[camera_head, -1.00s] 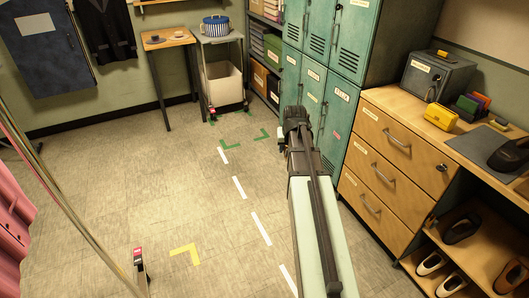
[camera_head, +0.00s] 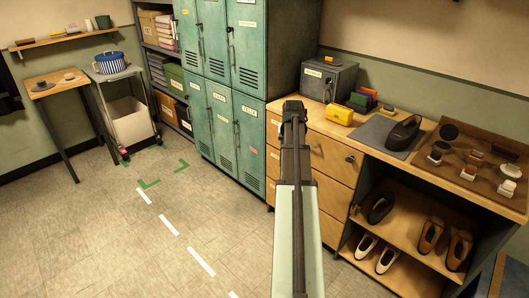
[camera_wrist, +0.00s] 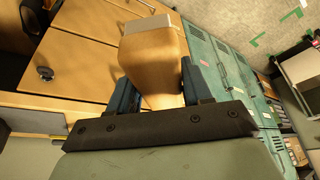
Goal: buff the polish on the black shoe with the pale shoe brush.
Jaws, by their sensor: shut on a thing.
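The black shoe (camera_head: 403,133) stands on a grey mat (camera_head: 370,131) on the wooden counter top, right of my gripper in the head view. My gripper (camera_head: 293,108) is in front of the drawers, left of the shoe and apart from it. In the wrist view my gripper (camera_wrist: 158,88) is shut on the pale shoe brush (camera_wrist: 152,62), a tan wooden block with a pale grey layer at its far end. The brush is hidden behind my gripper in the head view. Polish on the shoe is too small to make out.
A yellow object (camera_head: 340,114), coloured blocks (camera_head: 362,98) and a grey metal box (camera_head: 330,78) stand on the counter left of the shoe. A brown tray (camera_head: 497,203) with brushes and tins is at right. Shoes sit on shelves below. Lockers (camera_head: 243,100) stand left; the floor is open.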

